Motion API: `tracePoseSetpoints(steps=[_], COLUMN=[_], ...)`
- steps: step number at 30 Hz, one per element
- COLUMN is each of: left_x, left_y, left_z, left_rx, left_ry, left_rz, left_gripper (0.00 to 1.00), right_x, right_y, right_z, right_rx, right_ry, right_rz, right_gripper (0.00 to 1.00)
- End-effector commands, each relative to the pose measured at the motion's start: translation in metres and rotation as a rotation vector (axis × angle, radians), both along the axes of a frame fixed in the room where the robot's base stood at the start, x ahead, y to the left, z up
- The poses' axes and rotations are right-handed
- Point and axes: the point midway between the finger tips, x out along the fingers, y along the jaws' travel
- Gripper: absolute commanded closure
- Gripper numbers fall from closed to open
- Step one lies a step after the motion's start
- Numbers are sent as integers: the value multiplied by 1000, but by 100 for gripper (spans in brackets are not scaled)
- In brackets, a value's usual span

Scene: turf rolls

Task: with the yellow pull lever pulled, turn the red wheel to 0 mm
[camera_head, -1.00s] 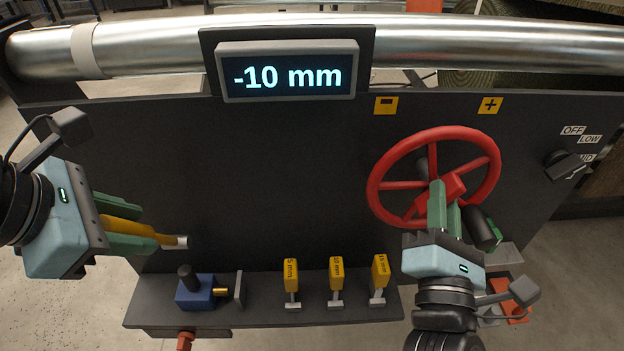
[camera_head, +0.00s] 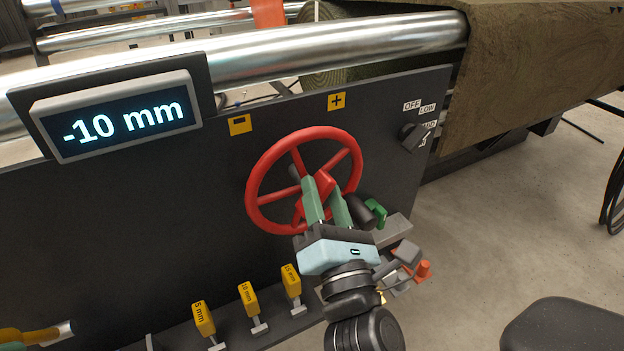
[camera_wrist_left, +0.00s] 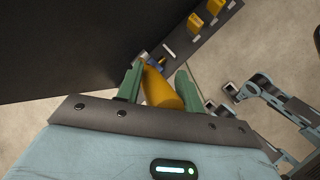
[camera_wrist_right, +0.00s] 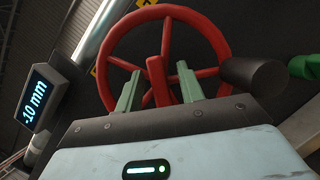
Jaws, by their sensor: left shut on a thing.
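The red wheel (camera_head: 257,168) stands on the dark panel; it fills the top of the right wrist view (camera_wrist_right: 222,55). My right gripper (camera_head: 322,188) is open, with its green fingers on either side of a red block at the wheel's middle (camera_wrist_right: 157,82). Gaps show between the block and both fingers in the right wrist view. The yellow pull lever (camera_head: 28,337) shows at the lower left edge with its silver rod. My left gripper (camera_wrist_left: 160,74) is shut on the lever's yellow handle (camera_wrist_left: 158,92). The display (camera_head: 125,115) reads -10 mm.
A yellow minus sign (camera_head: 240,124) and a plus sign (camera_head: 336,101) sit above the wheel. Several yellow-handled stops (camera_head: 203,319) line the lower ledge. A dark knob (camera_head: 411,137) is at the panel's right. Open floor lies right of the panel.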

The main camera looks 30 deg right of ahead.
Motion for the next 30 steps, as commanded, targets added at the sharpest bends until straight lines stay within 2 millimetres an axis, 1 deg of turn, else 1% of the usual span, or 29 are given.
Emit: tracePoseSetpoints(steps=[1,5,12,15,18,22,30], left_x=[-5,-5,-5,-5,-5,-5,-5], left_y=[0,0,0,0,0,0,0], left_z=[-8,-8,-8,-7,-7,-8,-8], left_rx=[9,9,9,10,9,10,9], left_ry=[30,30,30,29,30,29,30], left_rz=[-3,-4,-4,-5,-5,-5,-4], left_gripper=[100,100,100,100,100,100,100], right_x=[0,0,-1,-1,-1,-1,-1], right_y=[0,0,-1,-2,-2,-2,-3], right_z=[5,21,69,83,91,97,97], right_rx=[1,1,2,3,3,3,2], right_ry=[-4,-7,-18,-16,-11,-7,-1], right_rz=[0,2,2,1,0,0,-1], right_gripper=[62,62,62,62,62,62,62])
